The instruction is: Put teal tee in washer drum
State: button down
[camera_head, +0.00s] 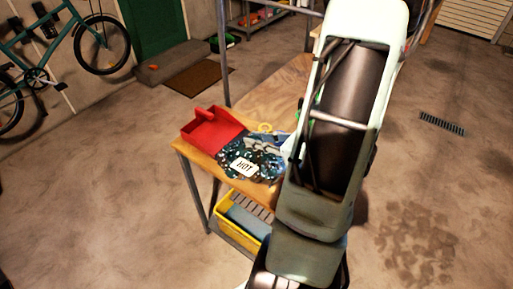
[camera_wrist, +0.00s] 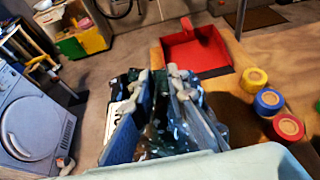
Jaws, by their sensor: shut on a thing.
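The teal tee (camera_head: 262,168) is a crumpled dark teal cloth with light patches on the wooden table (camera_head: 180,149). A white "HOT" label (camera_head: 243,167) shows at it; I cannot tell what the label belongs to. In the wrist view the tee (camera_wrist: 158,130) bunches between the two blue fingers of my gripper (camera_wrist: 161,82), which is shut on it. In the head view my arm hides most of the gripper. A grey front-loading machine (camera_wrist: 38,126) with a round door stands at the left of the wrist view. Its drum inside does not show.
A red open scoop-like tray (camera_head: 210,128) lies beside the tee. Yellow (camera_wrist: 255,79), blue (camera_wrist: 268,101) and red (camera_wrist: 288,128) round containers stand on the table at right. A yellow bin (camera_head: 238,222) sits on the lower shelf. A table post (camera_head: 222,60) rises at the back.

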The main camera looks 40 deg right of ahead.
jog(key=w, duration=0.1)
jog(key=w+d+f, duration=0.2)
jog(key=shift+w+d+f+b, duration=0.1)
jog(key=shift+w+d+b, duration=0.15)
jog(key=shift+w+b, duration=0.1)
jog(key=shift+w+d+f+b, duration=0.55)
jog(key=shift+w+f+b, duration=0.3)
jog(key=shift+f, duration=0.65)
jog(key=shift+w+d+f+b, duration=0.55)
jog(key=shift+w+f+b, duration=0.3)
jog(key=shift+f, duration=0.7)
jog(key=shift+w+d+f+b, duration=0.65)
jog(key=shift+f+b, duration=0.35)
jog(key=shift+f, duration=0.5)
jog(key=shift+a, duration=0.15)
jog(key=shift+f, duration=0.15)
jog(key=c, duration=1.9)
grip_release()
